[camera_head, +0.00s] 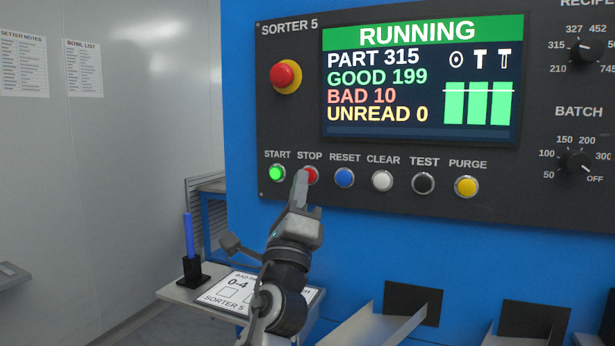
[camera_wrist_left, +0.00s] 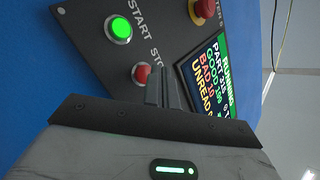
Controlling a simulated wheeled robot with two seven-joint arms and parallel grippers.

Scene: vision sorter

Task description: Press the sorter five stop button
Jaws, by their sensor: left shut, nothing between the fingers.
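The sorter five panel (camera_head: 400,208) carries a row of buttons under a screen (camera_head: 422,80) that reads RUNNING. The red stop button (camera_head: 311,175) sits between the lit green start button (camera_head: 277,173) and the blue reset button (camera_head: 344,178). My left gripper (camera_head: 301,178) is shut and empty, its fingertips just in front of the stop button and partly covering it. In the left wrist view the stop button (camera_wrist_left: 141,73) shows beside the shut fingers (camera_wrist_left: 165,88). I cannot tell whether they touch. My right gripper is not in view.
A red emergency knob (camera_head: 286,76) stands out at the panel's upper left. White, black and yellow buttons continue to the right. Below, a small shelf (camera_head: 180,293) holds a sheet and a blue pen in a black holder. Metal chutes (camera_head: 385,328) jut out at lower right.

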